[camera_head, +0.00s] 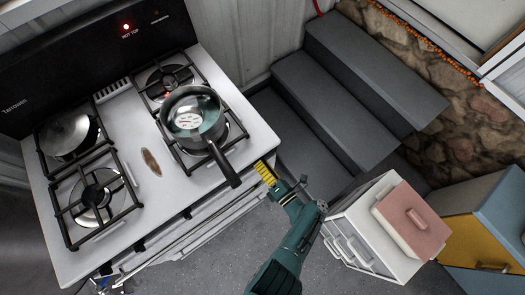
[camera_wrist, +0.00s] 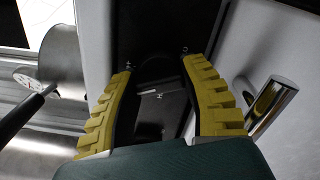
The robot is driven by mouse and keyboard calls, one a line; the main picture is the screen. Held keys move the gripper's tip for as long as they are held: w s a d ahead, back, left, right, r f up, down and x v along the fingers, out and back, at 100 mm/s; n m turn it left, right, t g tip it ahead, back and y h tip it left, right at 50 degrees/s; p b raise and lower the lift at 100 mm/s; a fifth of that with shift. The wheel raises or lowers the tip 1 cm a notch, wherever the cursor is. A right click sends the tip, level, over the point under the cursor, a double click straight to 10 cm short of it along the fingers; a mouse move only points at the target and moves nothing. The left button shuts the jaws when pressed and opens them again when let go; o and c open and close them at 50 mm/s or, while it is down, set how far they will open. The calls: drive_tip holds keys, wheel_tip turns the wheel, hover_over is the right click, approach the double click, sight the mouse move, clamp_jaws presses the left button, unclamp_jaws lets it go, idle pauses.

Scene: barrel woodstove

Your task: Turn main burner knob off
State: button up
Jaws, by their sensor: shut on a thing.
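In the head view, the white stove (camera_head: 150,205) stands at left with its front edge toward my arm. My gripper (camera_head: 266,174), with yellow ridged fingers, is at the right end of that front edge. In the wrist view, my gripper (camera_wrist: 160,68) has its two fingers on either side of a dark rounded knob (camera_wrist: 158,72) on a black panel (camera_wrist: 150,25). Small white marks show beside the fingertips. The knob is hidden in the head view, and its pointer direction is hard to make out.
A pot (camera_head: 193,118) with a dark handle sits on the right burners, its handle reaching over the front edge near my gripper. Another pot (camera_head: 68,134) is at left. A white cabinet (camera_head: 365,240) and grey steps (camera_head: 330,105) are at right. A shiny metal cylinder (camera_wrist: 272,104) is beside the right finger.

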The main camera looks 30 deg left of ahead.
drive_tip(key=m, duration=0.4)
drive_tip(key=shift+m, duration=0.4)
idle(0.4)
drive_tip(key=o, duration=1.2)
